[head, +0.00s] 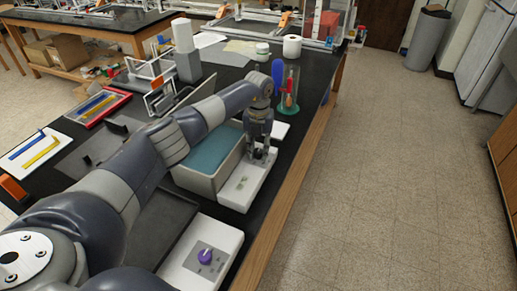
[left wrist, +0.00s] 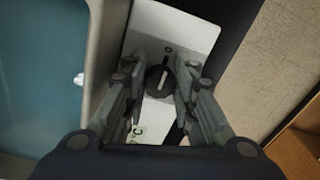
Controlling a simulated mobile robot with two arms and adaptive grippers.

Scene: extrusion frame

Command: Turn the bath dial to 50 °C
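The bath (head: 207,187) is a pale box of blue-green water on the black bench, and its water also shows at the left of the left wrist view (left wrist: 45,75). Its white control panel (head: 236,192) runs along the right side. The dial (left wrist: 153,78) is round and dark with a pale pointer line, roughly lengthwise along the panel. A small display with green characters (left wrist: 138,131) is nearer my wrist. My left gripper (head: 262,155) is low over the panel, pointing down. In the left wrist view its fingers (left wrist: 160,85) are spread either side of the dial; contact cannot be told.
A second white device with a purple knob (head: 205,256) stands nearer on the bench. Behind the bath are a glass cylinder with tools (head: 289,97) and a blue object (head: 278,75).

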